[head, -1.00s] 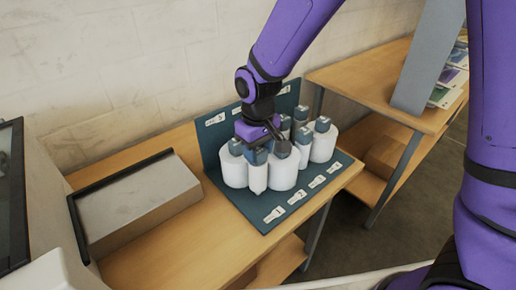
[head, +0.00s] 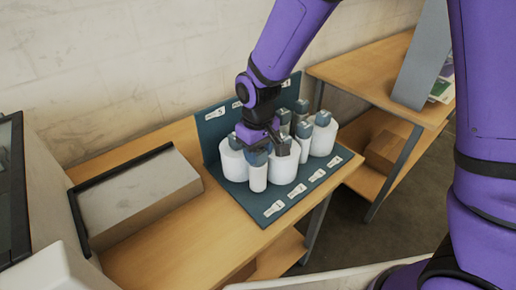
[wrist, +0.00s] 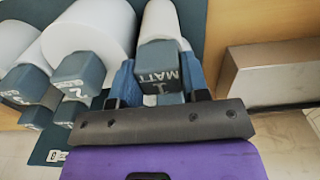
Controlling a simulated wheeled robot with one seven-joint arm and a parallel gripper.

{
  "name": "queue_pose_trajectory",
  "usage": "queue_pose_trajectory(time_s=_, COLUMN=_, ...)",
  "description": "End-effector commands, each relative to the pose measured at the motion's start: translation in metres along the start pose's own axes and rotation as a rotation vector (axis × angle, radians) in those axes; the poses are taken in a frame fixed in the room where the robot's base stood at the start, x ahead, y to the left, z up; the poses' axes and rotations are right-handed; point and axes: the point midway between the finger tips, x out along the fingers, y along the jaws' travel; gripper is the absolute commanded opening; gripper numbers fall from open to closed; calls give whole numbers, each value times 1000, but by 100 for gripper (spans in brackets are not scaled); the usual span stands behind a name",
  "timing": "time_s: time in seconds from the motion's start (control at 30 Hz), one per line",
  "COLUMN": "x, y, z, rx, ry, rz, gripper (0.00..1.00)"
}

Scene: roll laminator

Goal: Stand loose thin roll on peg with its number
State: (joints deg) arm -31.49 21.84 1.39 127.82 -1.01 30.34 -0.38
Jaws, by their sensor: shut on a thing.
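My gripper (head: 258,147) is shut on the blue-grey square cap of a thin white roll (head: 257,177). In the wrist view, my gripper (wrist: 160,78) has one finger on each side of the cap (wrist: 160,75), which reads "1 MATT". The roll is upright in the front row of the dark teal rack (head: 240,205), behind the label "1" (head: 274,208). Its lower end is close to the base. Whether it rests there, and any peg inside it, is hidden.
Other capped rolls (head: 303,125) stand farther back. A grey box (head: 140,195) lies left on the wooden table (head: 150,260). The back panel (head: 222,120) carries more labels.

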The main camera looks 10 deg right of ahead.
Motion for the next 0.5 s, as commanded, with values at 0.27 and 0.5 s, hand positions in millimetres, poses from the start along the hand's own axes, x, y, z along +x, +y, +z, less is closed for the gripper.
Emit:
queue_pose_trajectory(time_s=0.27, x=3, y=0, z=0, rx=0, ry=0, rz=0, gripper=5)
queue_pose_trajectory(time_s=0.5, x=3, y=0, z=0, rx=0, ry=0, rz=0, gripper=72)
